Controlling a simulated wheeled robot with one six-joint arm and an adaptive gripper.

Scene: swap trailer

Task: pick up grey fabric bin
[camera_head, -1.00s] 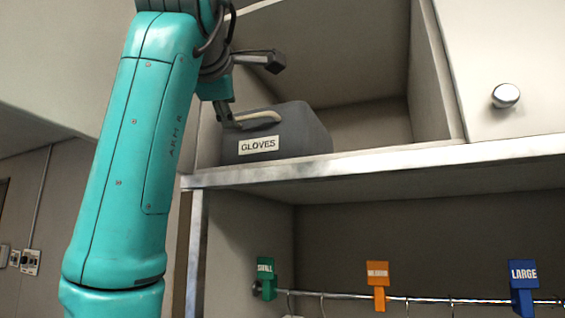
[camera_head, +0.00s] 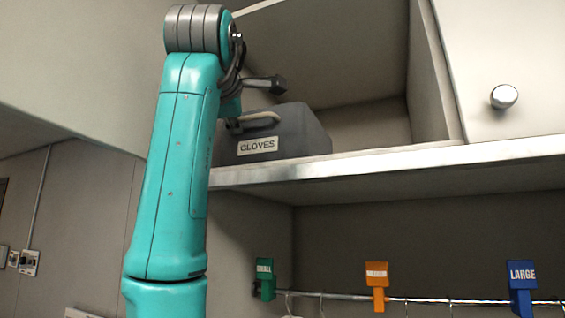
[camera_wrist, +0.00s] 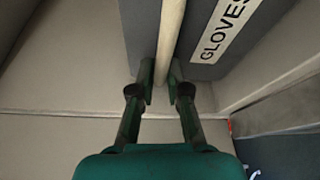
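The grey fabric bin (camera_head: 290,132) with a "GLOVES" label and a pale handle (camera_head: 256,119) sits on the upper shelf, at its left end. In the wrist view the bin (camera_wrist: 204,72) fills the top, and its handle (camera_wrist: 169,40) runs down between my fingertips. My gripper (camera_wrist: 161,92) has its two fingers on either side of the handle with small gaps visible, so it looks open around it. In the head view my gripper (camera_head: 234,125) is at the handle's left end, mostly hidden behind my arm.
The upper shelf (camera_head: 400,160) has a metal front edge and free room right of the bin. A closed cabinet door with a round knob (camera_head: 504,96) is at right. Below hangs a rail (camera_head: 430,300) with green (camera_head: 264,279), orange (camera_head: 377,287) and blue (camera_head: 521,287) size tags.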

